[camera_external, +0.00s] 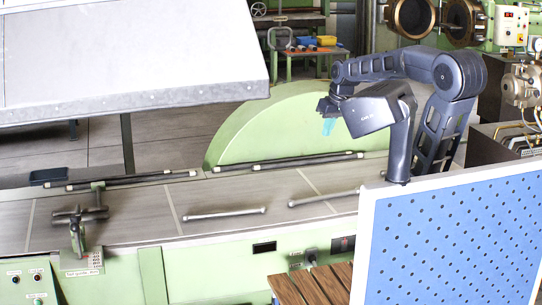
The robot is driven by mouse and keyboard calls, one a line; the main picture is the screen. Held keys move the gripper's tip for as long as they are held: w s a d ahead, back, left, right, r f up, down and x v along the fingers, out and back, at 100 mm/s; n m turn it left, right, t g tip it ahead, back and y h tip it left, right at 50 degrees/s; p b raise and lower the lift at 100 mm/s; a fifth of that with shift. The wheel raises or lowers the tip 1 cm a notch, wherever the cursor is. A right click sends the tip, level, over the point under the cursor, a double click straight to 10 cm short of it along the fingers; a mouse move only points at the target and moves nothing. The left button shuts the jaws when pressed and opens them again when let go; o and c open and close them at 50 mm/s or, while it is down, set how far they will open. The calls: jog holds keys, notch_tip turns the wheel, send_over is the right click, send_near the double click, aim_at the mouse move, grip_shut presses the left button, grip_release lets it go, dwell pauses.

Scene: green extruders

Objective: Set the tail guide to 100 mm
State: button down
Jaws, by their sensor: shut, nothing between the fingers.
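The tail guide (80,215) is a dark metal fixture with crossed bars, standing at the left end of the grey conveyor bed. Below it, on the green front side, is a small plate (81,264) that seems to read "Tail guide, mm". Its scale marks are too small to read, so the setting cannot be told. My gripper (329,121) is shut and empty, with light blue fingertips pointing down. It hangs above the bed near the green half-round guard, far to the right of the tail guide and touching nothing.
A grey hood (140,60) hangs over the upper left. A green half-round guard (265,130) stands behind the conveyor bed (130,215). A blue perforated panel (450,240) blocks the lower right. Metal rods (225,214) lie along the bed. Push buttons (26,277) sit at lower left.

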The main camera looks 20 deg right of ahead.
jog(key=w+a+f+n+g+y, duration=0.25)
jog(key=w+a, duration=0.25)
jog(key=a, duration=0.8)
jog(key=w+a+f+n+g+y, duration=0.1)
jog(key=w+a+f+n+g, duration=0.2)
jog(key=a, duration=1)
jog(key=w+a+f+n+g+y, duration=0.1)
jog(key=w+a+f+y, duration=0.15)
jog(key=w+a, duration=0.7)
jog(key=s+a+f+g+y, duration=0.2)
jog(key=s+a+f, duration=0.1)
jog(key=a, duration=0.9)
jog(key=s+a+f+m+g+y, duration=0.1)
jog(key=s+a+f, duration=0.3)
jog(key=a, duration=0.9)
jog(key=s+a+f+g+y, duration=0.2)
jog(key=s+a, duration=0.5)
jog(key=a, duration=0.5)
jog(key=shift+a+f+g+y, duration=0.15)
jog(key=shift+f+g+y, duration=0.25)
jog(key=shift+f, duration=0.5)
jog(key=shift+s, duration=0.15)
jog(key=x, duration=1)
